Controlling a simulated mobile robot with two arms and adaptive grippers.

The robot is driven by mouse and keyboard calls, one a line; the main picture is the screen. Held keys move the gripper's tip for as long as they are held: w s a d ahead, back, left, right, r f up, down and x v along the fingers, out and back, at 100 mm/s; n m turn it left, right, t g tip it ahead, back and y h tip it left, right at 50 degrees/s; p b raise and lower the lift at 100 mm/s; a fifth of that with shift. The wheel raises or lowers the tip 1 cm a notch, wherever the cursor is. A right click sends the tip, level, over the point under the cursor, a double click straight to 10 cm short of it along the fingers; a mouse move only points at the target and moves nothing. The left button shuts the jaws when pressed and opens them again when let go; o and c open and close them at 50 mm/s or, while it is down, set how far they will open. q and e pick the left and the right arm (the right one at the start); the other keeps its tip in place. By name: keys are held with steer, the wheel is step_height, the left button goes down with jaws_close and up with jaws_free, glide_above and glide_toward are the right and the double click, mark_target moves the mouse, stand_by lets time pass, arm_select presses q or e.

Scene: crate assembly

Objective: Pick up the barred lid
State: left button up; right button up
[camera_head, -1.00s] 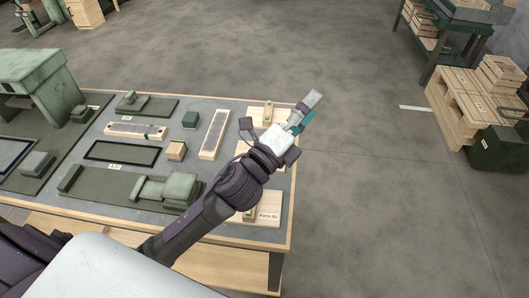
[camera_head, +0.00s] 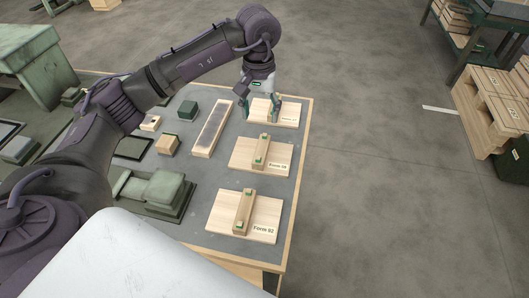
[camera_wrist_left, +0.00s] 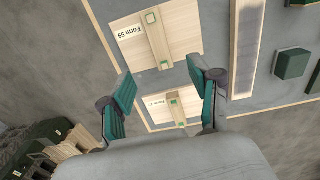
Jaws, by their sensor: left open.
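Three pale wooden lids, each with a wooden bar across it, lie in a row on the table's right side. My left gripper (camera_head: 260,112) is open and points down at the far lid (camera_head: 291,115), its fingers on either side of that lid's bar. I cannot tell whether they touch it. In the left wrist view, the far lid (camera_wrist_left: 160,114) shows between the open fingers (camera_wrist_left: 160,82). The middle lid (camera_head: 279,160), seemingly labelled Form 59, also shows in the wrist view (camera_wrist_left: 185,27). The near lid (camera_head: 266,215) reads Form 92. My right gripper is out of view.
A long wooden piece with a grey top (camera_head: 212,128) lies left of the lids. A dark green block (camera_head: 188,109), a small wooden block (camera_head: 167,144) and a green fixture (camera_head: 160,190) stand farther left. Open floor lies right of the table edge (camera_head: 291,212).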

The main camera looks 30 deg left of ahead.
arm_select(q)
glide_above(262, 148)
steer(key=f, duration=0.5)
steer(key=f+p, duration=0.1)
steer(key=f, duration=0.2)
steer(key=shift+a+f, duration=0.2)
steer(key=shift+a, duration=0.1)
steer(key=shift+d+f+p, duration=0.15)
steer(key=shift+f+p, duration=0.15)
steer(key=shift+f, duration=1)
steer(key=shift+d+f+p, duration=0.1)
steer(key=shift+f+p, duration=0.15)
steer(key=shift+f, duration=1.05)
jaws_close()
